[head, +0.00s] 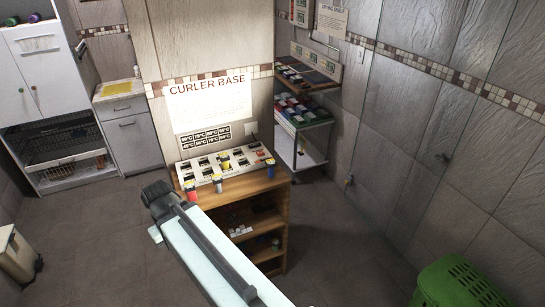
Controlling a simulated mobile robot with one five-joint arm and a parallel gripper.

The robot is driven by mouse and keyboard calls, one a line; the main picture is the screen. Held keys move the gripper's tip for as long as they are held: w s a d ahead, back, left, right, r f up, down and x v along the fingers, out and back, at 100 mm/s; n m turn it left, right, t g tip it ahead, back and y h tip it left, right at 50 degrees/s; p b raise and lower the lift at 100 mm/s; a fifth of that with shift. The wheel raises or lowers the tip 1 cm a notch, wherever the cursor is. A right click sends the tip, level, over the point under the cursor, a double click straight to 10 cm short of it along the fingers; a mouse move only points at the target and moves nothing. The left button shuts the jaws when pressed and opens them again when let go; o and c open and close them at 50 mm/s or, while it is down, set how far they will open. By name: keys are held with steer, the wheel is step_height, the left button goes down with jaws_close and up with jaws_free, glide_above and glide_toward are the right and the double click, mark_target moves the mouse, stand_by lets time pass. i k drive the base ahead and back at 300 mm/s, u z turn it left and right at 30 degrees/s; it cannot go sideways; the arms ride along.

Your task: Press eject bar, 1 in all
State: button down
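The curler base is a white panel (208,172) with several dark squares. It lies on top of a wooden shelf unit (240,190) against the wall. I cannot make out which part is the eject bar at this size. My pale arm with a dark joint reaches up from the bottom, in front of the shelf's left side. My gripper does not show, so its state is hidden.
A "CURLER BASE" poster (210,104) hangs above the panel. A rack with coloured boxes (303,112) stands behind to the right. White cabinets (45,75) stand at the left. A green bin (458,284) is at the lower right. The floor right of the shelf is clear.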

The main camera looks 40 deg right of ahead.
mark_target(254, 145)
steer(key=u, duration=0.1)
steer(key=k, duration=0.2)
steer(key=u, duration=0.5)
steer(key=i, duration=1.5)
steer(key=z, duration=2.45)
steer(key=i, duration=0.5)
steer(key=u, duration=0.15)
